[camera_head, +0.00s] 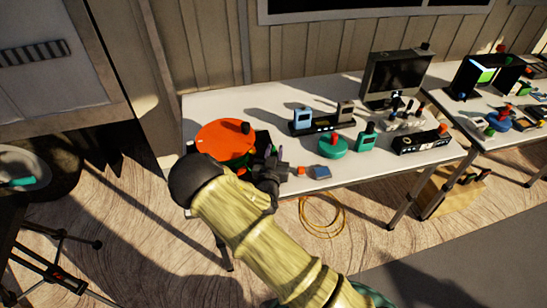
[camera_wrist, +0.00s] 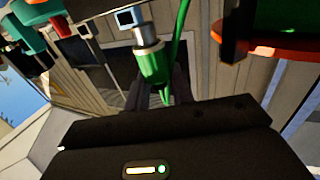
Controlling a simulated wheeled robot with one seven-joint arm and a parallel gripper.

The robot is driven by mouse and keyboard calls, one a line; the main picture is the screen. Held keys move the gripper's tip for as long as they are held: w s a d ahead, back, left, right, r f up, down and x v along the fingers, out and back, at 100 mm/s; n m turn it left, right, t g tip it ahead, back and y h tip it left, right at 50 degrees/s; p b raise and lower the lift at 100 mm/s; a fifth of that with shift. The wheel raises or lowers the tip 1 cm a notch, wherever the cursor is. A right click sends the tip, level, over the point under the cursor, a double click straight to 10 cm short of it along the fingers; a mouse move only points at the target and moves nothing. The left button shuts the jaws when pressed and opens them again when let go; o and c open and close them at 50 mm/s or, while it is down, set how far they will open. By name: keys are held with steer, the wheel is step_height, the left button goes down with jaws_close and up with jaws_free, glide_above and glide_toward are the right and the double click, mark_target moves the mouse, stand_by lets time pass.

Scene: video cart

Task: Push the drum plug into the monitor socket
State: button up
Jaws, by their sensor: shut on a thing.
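The drum (camera_head: 222,138), with an orange-red top disc and black knob, stands at the left end of the white table; its orange rim (camera_wrist: 272,50) shows at right in the wrist view. My gripper (camera_head: 272,166) is just right of the drum, low over the table's front. In the wrist view my gripper (camera_wrist: 160,88) is shut on the drum plug (camera_wrist: 151,62), a green body with a silver metal tip; a green cable runs beside it. The plug is hard to make out in the head view. The monitor (camera_head: 397,75), a dark boxy screen, stands at the table's back right. I cannot make out its socket.
Near my gripper lie a small blue-grey box (camera_head: 320,172) and an orange piece (camera_head: 301,170). A green round item (camera_head: 333,149), a teal device (camera_head: 366,138) and black units (camera_head: 422,142) crowd the table's middle and right. A yellow cable coil (camera_head: 322,215) lies on the floor.

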mark_target(274, 151)
step_height(274, 151, up, 7)
steer(key=shift+r+b, duration=0.15)
steer(key=shift+b, duration=0.15)
stand_by(0.5)
